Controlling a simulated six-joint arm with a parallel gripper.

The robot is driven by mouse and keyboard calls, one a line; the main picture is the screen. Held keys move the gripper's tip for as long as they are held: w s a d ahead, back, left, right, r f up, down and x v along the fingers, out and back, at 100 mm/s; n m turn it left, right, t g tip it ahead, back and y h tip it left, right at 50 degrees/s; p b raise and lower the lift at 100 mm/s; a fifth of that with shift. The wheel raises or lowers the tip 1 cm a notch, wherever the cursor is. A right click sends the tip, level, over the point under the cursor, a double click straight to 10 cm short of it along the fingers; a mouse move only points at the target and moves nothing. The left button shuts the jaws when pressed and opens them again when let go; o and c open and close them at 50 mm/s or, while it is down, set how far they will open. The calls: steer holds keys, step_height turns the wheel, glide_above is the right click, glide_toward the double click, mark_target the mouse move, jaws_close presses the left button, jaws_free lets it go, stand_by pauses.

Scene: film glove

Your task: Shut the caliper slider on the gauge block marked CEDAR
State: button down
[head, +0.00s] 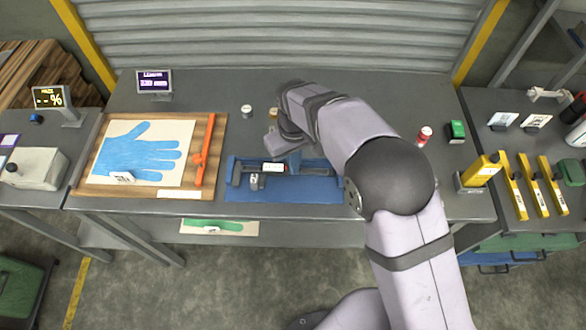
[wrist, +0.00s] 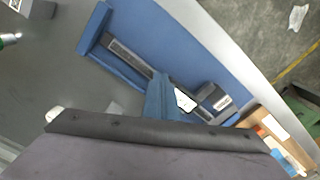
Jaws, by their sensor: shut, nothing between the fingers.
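The caliper lies on a blue mat (head: 300,197) at the front middle of the bench. Its dark bar (head: 318,170) runs left to right, with a white display (head: 272,167) and an upright blue slider part (head: 294,160). In the wrist view the slider part (wrist: 160,97) stands beside the display (wrist: 183,98). A small grey block with a pale label (head: 255,181) sits near the caliper's left end; it also shows in the wrist view (wrist: 222,101). I cannot read its marking. My gripper (head: 271,146) is shut and empty, just behind the caliper.
Two small cylinders, one grey-white (head: 246,111) and one tan-topped (head: 273,114), stand behind my gripper. A wooden board (head: 218,130) with a blue glove shape lies left. A red can (head: 424,135) and yellow holder (head: 480,172) stand right. My arm covers the bench's right middle.

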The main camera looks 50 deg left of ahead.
mark_target(281, 169)
steer(key=shift+s+a, duration=1.2)
steer(key=shift+a, duration=0.1)
steer(key=shift+w+d+p, duration=0.3)
steer(key=shift+d, duration=0.05)
stand_by(0.8)
steer(key=shift+r, duration=0.2)
step_height(281, 169, up, 8)
steer(key=p, duration=0.5)
steer(key=shift+f+p, duration=0.15)
steer(key=shift+p, duration=0.25)
stand_by(0.4)
